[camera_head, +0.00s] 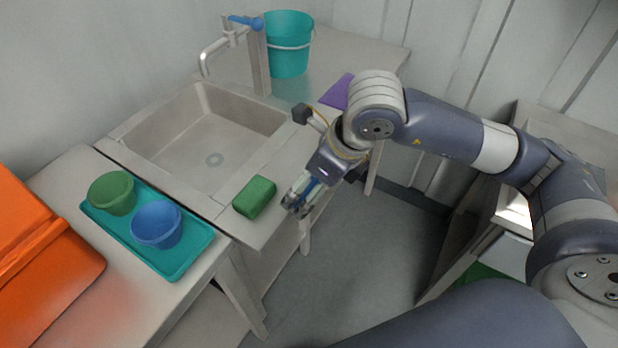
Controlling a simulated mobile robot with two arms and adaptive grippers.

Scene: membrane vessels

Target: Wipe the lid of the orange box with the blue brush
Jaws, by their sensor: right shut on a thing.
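The orange box (40,270) is at the left edge, on the left counter, and the picture cuts part of it off. Its orange lid surface shows a raised rim. My right gripper (301,194) is above the floor gap just right of the green sponge, pointing down and left. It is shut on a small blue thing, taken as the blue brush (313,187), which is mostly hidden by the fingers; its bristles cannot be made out. The gripper is well apart from the orange box. My left gripper is not in view.
A teal tray (178,268) holds a green bowl (112,192) and a blue bowl (157,225) between box and sink (205,135). A green sponge (255,197) lies on the sink's front corner. A tap (215,50), teal bucket (288,45) and purple cloth (338,93) are behind.

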